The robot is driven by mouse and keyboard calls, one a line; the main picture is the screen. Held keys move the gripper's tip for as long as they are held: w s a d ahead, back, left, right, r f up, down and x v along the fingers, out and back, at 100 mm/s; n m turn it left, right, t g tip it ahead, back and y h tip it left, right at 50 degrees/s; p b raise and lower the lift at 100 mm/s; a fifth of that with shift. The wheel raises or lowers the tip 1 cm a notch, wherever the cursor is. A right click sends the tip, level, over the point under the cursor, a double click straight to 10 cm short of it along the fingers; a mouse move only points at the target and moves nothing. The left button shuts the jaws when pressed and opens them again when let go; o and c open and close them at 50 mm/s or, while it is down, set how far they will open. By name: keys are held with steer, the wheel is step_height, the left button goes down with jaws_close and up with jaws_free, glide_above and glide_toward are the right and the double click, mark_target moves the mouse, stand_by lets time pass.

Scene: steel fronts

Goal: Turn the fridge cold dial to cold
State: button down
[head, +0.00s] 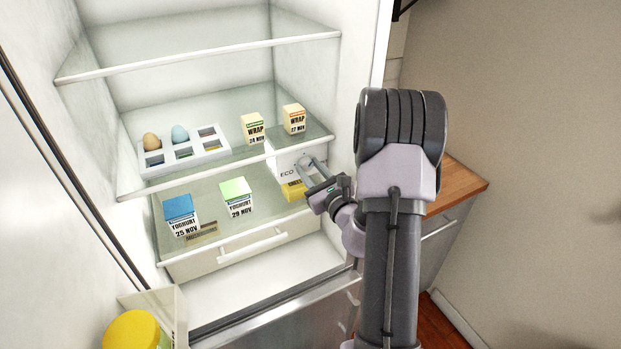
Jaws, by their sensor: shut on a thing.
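The fridge stands open. A white control box (284,160) is mounted at the right side of its interior, under a glass shelf, with the letters ECO on its face. The cold dial (304,160) is a small pale knob on that face, mostly covered by my gripper. My gripper (308,166) reaches in from the right, with its fingers at the box face, shut on the dial. The dial's pointer and its cold marking are too small or hidden to read.
An egg tray (185,152) and two wrap cartons (254,127) (294,118) sit on the shelf above. Two yoghurt cartons (180,213) (236,196) stand below. A yellow block (293,190) lies under my gripper. A yellow-lidded container (133,331) is in the door, lower left.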

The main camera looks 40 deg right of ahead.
steer(key=n+b, duration=0.4)
steer(key=shift+f, duration=0.25)
steer(key=n+b, duration=0.3)
steer(key=shift+r, duration=0.15)
steer(key=shift+n+b, duration=0.35)
steer(key=shift+n, duration=0.05)
steer(key=c, duration=1)
jaws_free()
steer(key=shift+r, duration=0.1)
steer(key=b+v, duration=1.3)
steer(key=v, duration=0.4)
steer(key=shift+s, duration=0.25)
